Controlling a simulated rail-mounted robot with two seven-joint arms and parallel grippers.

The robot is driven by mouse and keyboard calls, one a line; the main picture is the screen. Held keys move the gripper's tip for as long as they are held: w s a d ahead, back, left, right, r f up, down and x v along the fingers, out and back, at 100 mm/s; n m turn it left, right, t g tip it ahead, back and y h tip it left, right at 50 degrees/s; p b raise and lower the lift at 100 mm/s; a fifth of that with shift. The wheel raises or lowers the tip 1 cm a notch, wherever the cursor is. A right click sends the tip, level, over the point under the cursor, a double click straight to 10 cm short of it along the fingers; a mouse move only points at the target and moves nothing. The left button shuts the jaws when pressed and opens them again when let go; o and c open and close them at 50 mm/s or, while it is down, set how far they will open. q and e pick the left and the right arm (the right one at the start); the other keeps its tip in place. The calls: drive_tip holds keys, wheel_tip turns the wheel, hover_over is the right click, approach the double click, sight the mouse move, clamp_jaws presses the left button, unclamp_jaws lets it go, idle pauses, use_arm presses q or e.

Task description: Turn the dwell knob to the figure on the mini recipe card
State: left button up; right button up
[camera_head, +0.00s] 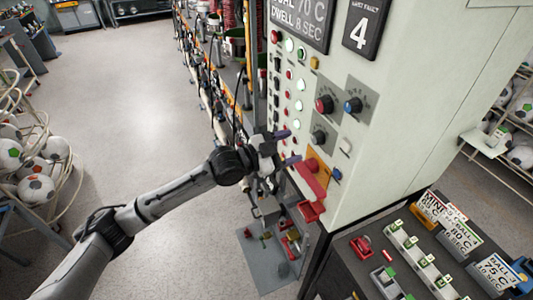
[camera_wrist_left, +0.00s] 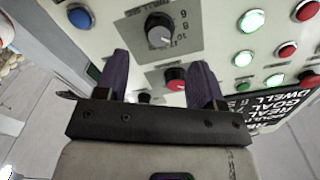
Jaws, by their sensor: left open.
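The dark dwell knob (camera_head: 319,136) sits on a grey dial plate low on the pale machine panel. In the left wrist view the knob (camera_wrist_left: 160,30) shows beside printed figures including 6, 8 and 10. My left gripper (camera_head: 287,147) is open and empty, with purple fingers towards the panel. In the wrist view its fingertips (camera_wrist_left: 161,59) are on either side of the gap below the knob in the picture; I see no contact. The mini recipe card (camera_head: 440,205) stands on the bench at right, partly covered by another card; its dwell figure is unreadable. My right gripper is out of view.
Lit buttons run alongside. A red bracket (camera_head: 311,180) juts out below. The sign (camera_head: 300,20) reads dwell 8 sec.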

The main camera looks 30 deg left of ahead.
use_arm(q)
drive_tip(key=v, duration=0.7)
idle(0.5)
